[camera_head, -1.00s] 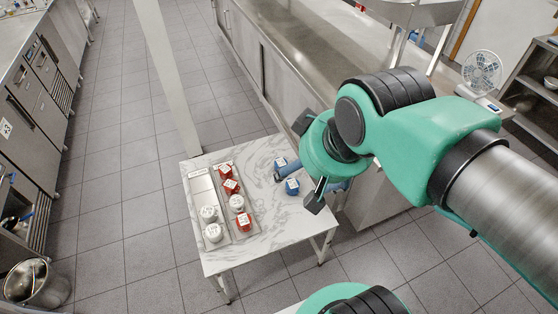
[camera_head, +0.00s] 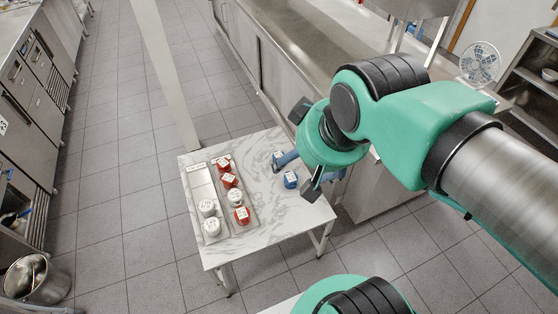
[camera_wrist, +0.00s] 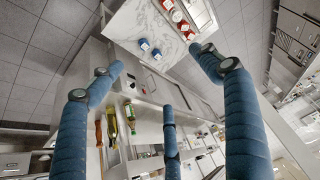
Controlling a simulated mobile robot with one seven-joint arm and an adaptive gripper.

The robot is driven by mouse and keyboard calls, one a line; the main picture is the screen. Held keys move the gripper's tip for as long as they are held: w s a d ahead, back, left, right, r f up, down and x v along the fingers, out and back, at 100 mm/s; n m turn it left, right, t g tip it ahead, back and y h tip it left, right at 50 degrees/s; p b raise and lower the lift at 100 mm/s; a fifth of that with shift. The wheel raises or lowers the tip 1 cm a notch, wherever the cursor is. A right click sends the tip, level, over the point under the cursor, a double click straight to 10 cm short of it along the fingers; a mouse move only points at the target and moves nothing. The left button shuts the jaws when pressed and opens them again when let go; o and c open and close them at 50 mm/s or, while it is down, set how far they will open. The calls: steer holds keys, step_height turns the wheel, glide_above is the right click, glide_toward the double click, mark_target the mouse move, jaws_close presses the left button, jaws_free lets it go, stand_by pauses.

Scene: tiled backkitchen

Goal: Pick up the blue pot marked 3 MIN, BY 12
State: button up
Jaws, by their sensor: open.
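Two blue pots with white labels stand on the marble-topped table, to the right of the tray. In the wrist view the two blue pots (camera_wrist: 143,44) (camera_wrist: 156,54) stand close together near the table edge. Their label text is too small to read, so I cannot tell which says 3 MIN, BY 12. My gripper (camera_wrist: 160,75) has its blue padded fingers spread, with nothing between them. It hangs above the table's right side, apart from the pots.
A grey tray (camera_head: 246,228) on the left of the table (camera_head: 275,222) holds several red and white pots. A steel counter (camera_head: 300,60) runs behind the table. A pale post (camera_head: 165,75) stands at the table's back left. The tabletop between tray and blue pots is clear.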

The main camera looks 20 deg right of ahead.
steer(key=w+d+m, duration=0.1)
steer(key=w, duration=0.9)
steer(key=m+g+b, duration=0.5)
steer(key=m+g, duration=0.1)
steer(key=m, duration=0.2)
glide_above(278, 155)
step_height(278, 155, down, 54)
steer(key=shift+r, duration=0.25)
steer(key=shift+f+b, duration=0.6)
steer(key=shift+f, duration=3.7)
